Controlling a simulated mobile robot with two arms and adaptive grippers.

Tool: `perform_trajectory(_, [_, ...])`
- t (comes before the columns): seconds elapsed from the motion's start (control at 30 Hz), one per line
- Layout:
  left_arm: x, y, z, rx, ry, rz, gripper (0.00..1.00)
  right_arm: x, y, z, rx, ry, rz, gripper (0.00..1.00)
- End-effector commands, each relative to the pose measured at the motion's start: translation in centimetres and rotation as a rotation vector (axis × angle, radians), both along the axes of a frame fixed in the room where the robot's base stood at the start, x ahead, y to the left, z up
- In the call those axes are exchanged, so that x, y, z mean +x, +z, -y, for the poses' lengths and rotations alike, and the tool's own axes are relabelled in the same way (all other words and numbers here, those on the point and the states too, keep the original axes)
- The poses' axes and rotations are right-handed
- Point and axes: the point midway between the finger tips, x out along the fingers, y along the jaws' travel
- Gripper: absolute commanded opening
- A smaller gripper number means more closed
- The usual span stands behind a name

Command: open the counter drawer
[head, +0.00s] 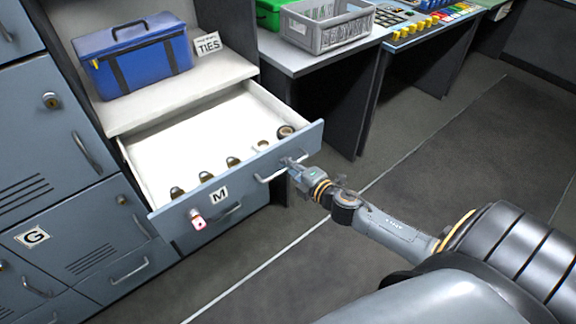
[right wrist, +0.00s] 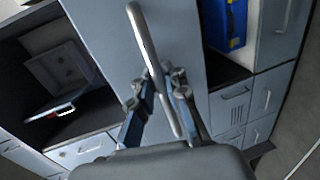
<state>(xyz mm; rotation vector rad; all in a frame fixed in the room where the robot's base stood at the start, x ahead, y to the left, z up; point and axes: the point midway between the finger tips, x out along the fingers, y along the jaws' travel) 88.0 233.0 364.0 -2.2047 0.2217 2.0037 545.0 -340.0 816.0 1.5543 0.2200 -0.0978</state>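The counter drawer (head: 304,137) is pulled well out from under the pale counter, and its white inside shows. Its blue-grey front carries an M label (head: 219,195). Several small dark round items lie along the inside of the front. My right gripper (head: 287,163) is at the bar handle (head: 265,179) on the right part of the front. In the right wrist view the handle bar (right wrist: 143,35) runs between the two fingers (right wrist: 160,85), which look closed on it. My left gripper is not in view.
A blue case (head: 135,58) and a TIES card (head: 208,44) stand on the counter above the drawer. Grey lockers (head: 45,140) line the left. A grey crate (head: 325,25) sits on the desk behind. The dark floor (head: 330,255) in front of the drawer is clear.

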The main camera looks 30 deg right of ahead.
Motion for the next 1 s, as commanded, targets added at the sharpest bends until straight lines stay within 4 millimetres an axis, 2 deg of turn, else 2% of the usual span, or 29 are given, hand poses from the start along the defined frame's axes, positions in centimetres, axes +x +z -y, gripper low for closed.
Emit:
perform_trajectory(0.3, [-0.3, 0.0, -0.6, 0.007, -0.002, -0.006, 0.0, -0.1, 0.0, 0.0, 0.0, 0.0, -0.001, 0.19])
perform_trajectory(0.43, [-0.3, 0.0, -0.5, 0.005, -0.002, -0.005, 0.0, -0.9, 0.0, 0.0, 0.001, 0.001, -0.003, 0.19])
perform_trajectory(1.0, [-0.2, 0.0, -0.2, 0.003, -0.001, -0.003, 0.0, -10.4, 2.0, 0.8, 0.002, -0.002, -0.003, 0.19])
